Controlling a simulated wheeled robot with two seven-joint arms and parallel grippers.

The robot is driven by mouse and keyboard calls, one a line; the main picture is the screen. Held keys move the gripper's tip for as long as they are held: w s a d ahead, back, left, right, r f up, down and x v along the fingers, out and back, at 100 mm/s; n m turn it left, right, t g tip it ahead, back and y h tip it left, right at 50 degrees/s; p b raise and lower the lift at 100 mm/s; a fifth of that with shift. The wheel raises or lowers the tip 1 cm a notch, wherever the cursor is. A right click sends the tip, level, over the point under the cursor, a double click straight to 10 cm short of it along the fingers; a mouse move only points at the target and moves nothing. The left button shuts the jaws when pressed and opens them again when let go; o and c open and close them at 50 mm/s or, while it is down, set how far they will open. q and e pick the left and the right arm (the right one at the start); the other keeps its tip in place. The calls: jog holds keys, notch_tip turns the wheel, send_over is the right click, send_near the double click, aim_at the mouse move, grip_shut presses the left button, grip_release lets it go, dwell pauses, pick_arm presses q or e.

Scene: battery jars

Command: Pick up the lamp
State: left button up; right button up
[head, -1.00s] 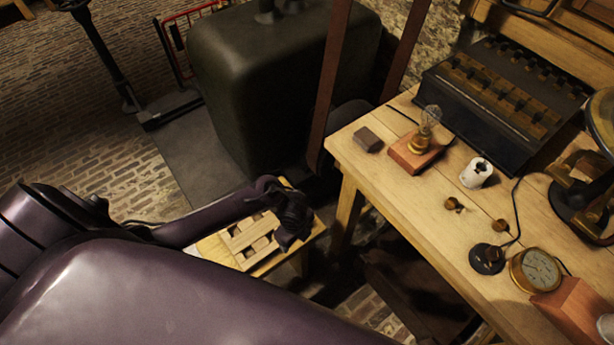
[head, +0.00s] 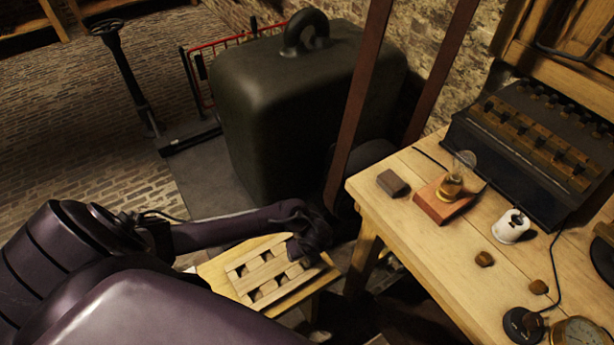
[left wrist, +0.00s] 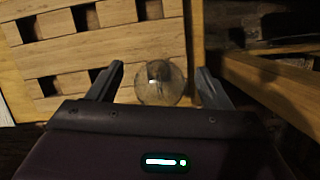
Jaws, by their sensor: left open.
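In the left wrist view a clear glass lamp (left wrist: 158,84) shows between the two fingers of my left gripper (left wrist: 161,72), beside the slotted wooden rack (left wrist: 75,48). The fingers are open and stand apart on either side of the glass; I cannot tell whether either touches it. In the head view my left gripper (head: 306,240) is over the right end of the rack (head: 262,276) on a low wooden stand, and it hides this lamp. Another glass bulb (head: 463,161) stands upright in a brass socket on a red-brown base on the workbench. My right gripper is not in view.
The workbench (head: 425,240) stands right of the low stand (head: 215,272), with its leg close by. On it are a dark block (head: 393,183), a white porcelain piece (head: 511,226) and a battery box (head: 535,135). A large dark tank (head: 290,110) stands behind my arm.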

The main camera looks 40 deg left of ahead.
pick_arm(q)
jog(key=c, duration=1.1)
jog(key=shift+r, duration=0.15)
jog(key=shift+c, duration=0.2)
